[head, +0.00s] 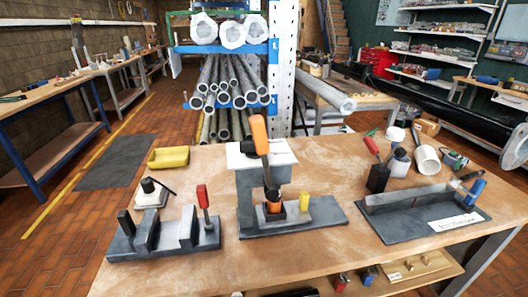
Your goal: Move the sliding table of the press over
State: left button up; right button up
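The press stands at the middle of the wooden bench, with a grey column (249,190) and an orange lever (259,134) raised above it. Its grey sliding table (285,216) sits on the dark base plate (327,214), under the press head. A yellow knob (304,201) stands up at the table's right side. An orange and dark piece (273,201) is at the table's left part, below the lever; whether it touches the press head is hard to tell. Bare base plate shows to the right of the table. Neither of my grippers is in view.
A grey clamp fixture (165,236) with a red handle stands at the left. A grey fixture (422,209) with a blue handle stands at the right. A yellow tray (168,157) and white cups (426,159) lie farther back. The bench's front edge is clear.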

aim_at(295, 212)
jog(key=k+l+z, duration=0.1)
jog(key=z, duration=0.35)
jog(key=k+l+z, duration=0.2)
jog(key=z, duration=0.25)
jog(key=k+l+z, duration=0.1)
jog(key=l+z, duration=0.15)
jog(key=z, duration=0.2)
